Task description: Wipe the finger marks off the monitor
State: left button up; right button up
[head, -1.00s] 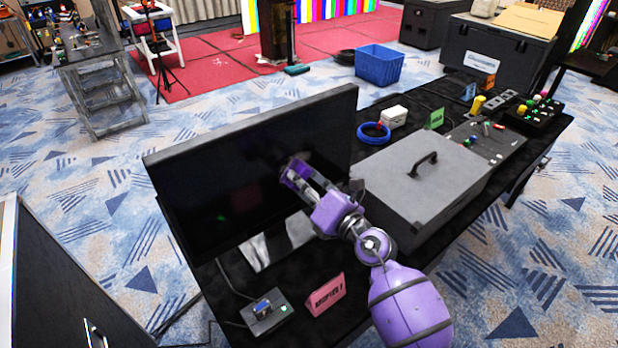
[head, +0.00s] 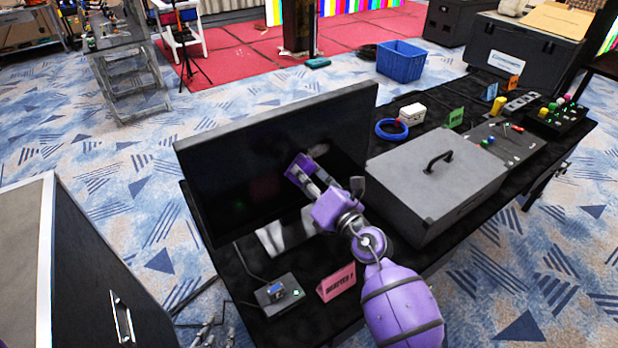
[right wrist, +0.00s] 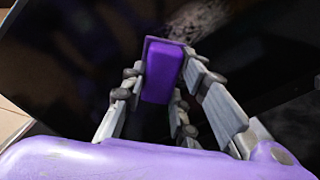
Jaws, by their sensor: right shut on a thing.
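The black monitor (head: 235,165) stands upright on the table, its screen facing me. My right gripper (head: 305,178) is shut on a purple wiping pad (head: 296,168) and holds it at the screen, right of its middle. I cannot tell whether the pad touches the glass. In the right wrist view the pad (right wrist: 163,72) sits between the fingertips. A pale smudge of finger marks (right wrist: 198,20) shows on the screen just above and right of it.
A grey case (head: 430,185) with a handle stands close right of my right arm. A small device (head: 278,294) and a pink sign (head: 336,282) stand in front of the monitor. A blue cable coil (head: 391,129) lies behind the case. A black cabinet (head: 90,270) is at left.

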pick_arm(q)
jog(key=shift+s+f, duration=0.2)
jog(key=shift+f, duration=0.1)
pick_arm(e)
jog(key=shift+w+d+r, duration=0.2)
jog(key=shift+w+d, duration=0.3)
jog(key=shift+d, duration=0.3)
jog(key=shift+w+d+r, duration=0.2)
jog(key=shift+w+d, duration=0.3)
jog(key=shift+d, duration=0.25)
